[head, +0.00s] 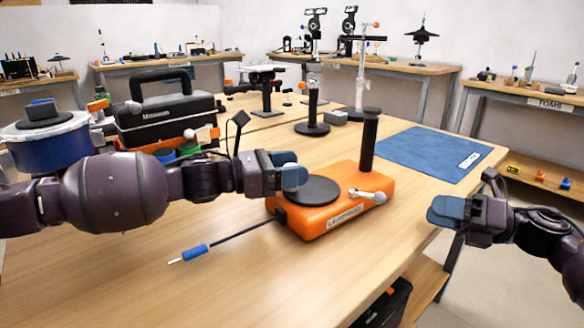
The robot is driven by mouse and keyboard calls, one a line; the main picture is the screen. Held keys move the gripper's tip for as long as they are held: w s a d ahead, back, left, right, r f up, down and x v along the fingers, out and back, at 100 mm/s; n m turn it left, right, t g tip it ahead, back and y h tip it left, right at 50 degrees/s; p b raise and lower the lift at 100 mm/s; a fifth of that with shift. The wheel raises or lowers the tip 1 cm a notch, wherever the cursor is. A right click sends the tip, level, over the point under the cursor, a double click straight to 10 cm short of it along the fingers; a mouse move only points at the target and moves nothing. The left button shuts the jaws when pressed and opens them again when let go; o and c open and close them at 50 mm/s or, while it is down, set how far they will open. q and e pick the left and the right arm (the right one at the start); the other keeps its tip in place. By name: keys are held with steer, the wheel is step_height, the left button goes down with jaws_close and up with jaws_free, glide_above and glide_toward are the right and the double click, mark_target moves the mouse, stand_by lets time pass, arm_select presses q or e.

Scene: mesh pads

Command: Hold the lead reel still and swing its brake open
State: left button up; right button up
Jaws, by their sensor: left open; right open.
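The lead reel (325,215) is an orange block with a lettered label on its front, standing on the wooden table. A dark disc (312,190) lies on its top and a black post (369,142) rises at its back right. A pale lever (368,196), which looks like the brake, lies across the top at the right. My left gripper (292,178) is open at the reel's left end, over the disc's rear left edge; I cannot tell whether it touches. My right gripper (440,210) is open and empty, right of the reel, past the table's right edge.
A black lead with a blue plug (194,252) runs from the reel onto the table at front left. A blue mat (431,152) lies behind right. A black toolbox (165,112) and a blue tub (50,148) stand at left. The front table is mostly clear.

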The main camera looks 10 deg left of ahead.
arm_select(q)
steer(key=shift+d, duration=0.15)
jaws_close()
stand_by(0.7)
steer(key=shift+f, duration=0.35)
stand_by(0.8)
